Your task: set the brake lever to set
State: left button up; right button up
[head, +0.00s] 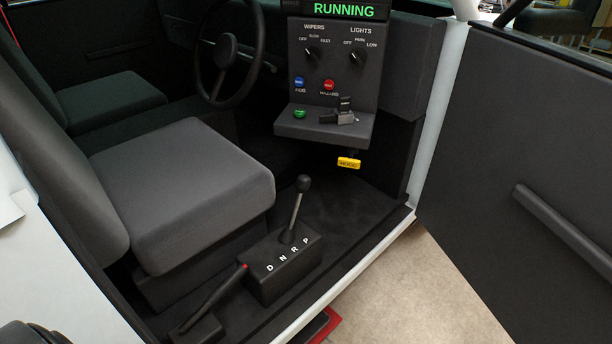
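The brake lever (217,297) is a thin dark bar with a red tip, in the lower part of the head view. It rises at a low slant from a dark base block (197,331) on the cab floor toward the gear selector box (283,267), and its red tip shows just left of that box. No label for the lever's positions is visible. Neither of my grippers shows in the head view.
The gear shifter (296,210) stands upright from its box marked D N R P. Grey seats (180,190) lie to the left. The dashboard panel (335,65) reads RUNNING, with a yellow HOOD pull (348,162) below. The open door (530,180) is at right.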

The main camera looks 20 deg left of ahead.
aim_at(238, 273)
jog(key=u, duration=1.6)
jog(key=k+l, duration=0.25)
jog(key=l, duration=0.2)
jog(key=k+l, duration=0.25)
jog(key=l, duration=0.2)
